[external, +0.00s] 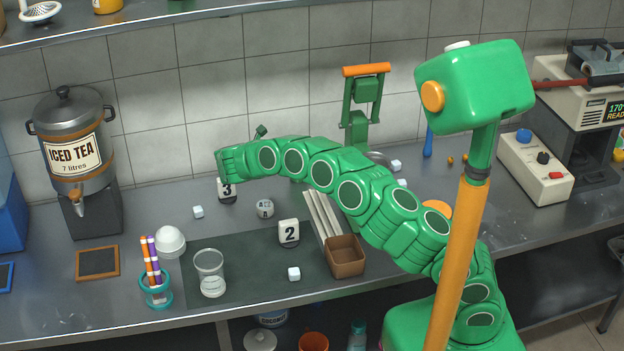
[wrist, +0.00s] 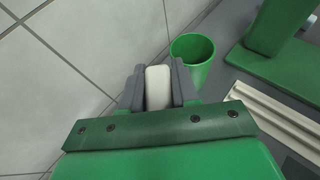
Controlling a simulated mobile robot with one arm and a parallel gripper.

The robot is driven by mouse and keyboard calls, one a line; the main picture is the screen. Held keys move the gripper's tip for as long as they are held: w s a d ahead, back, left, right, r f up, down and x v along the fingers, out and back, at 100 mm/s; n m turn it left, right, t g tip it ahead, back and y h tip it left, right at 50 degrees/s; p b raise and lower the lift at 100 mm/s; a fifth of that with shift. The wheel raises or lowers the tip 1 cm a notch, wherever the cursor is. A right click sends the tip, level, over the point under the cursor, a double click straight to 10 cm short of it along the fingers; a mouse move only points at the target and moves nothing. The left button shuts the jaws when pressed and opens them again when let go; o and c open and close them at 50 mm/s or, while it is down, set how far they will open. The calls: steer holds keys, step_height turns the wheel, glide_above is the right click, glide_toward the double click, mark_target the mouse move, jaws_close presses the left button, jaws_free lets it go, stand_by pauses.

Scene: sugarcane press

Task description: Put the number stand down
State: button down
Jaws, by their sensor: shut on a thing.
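The number stand (external: 228,194), a white block marked 3 on a dark base, is at the back of the counter, below the end of my arm. My gripper (external: 226,178) is shut on it from above. In the wrist view the white top of the number stand (wrist: 158,88) sits between the two grey fingers of my gripper (wrist: 158,92). The stand looks upright and close to the counter top. I cannot tell whether its base touches the counter. A second number stand (external: 289,233), marked 2, stands upright on the dark mat.
A green cup (wrist: 193,58) is just right of my fingers in the wrist view. The tiled wall (external: 150,130) is close behind. The iced tea dispenser (external: 75,150) stands left.

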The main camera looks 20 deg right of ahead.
steer(key=shift+w+a+f, duration=0.25)
steer(key=shift+w+f, duration=0.4)
steer(key=shift+f, duration=0.2)
steer(key=shift+w+a+f, duration=0.25)
steer(key=shift+w+f, duration=0.4)
steer(key=shift+f, duration=0.15)
steer(key=shift+w+a+f, duration=0.15)
steer(key=shift+w+f, duration=0.1)
steer(key=shift+f, duration=1.6)
steer(key=shift+f, duration=0.15)
steer(key=c, duration=0.8)
jaws_free()
steer(key=shift+c, duration=0.2)
steer(key=v, duration=1.2)
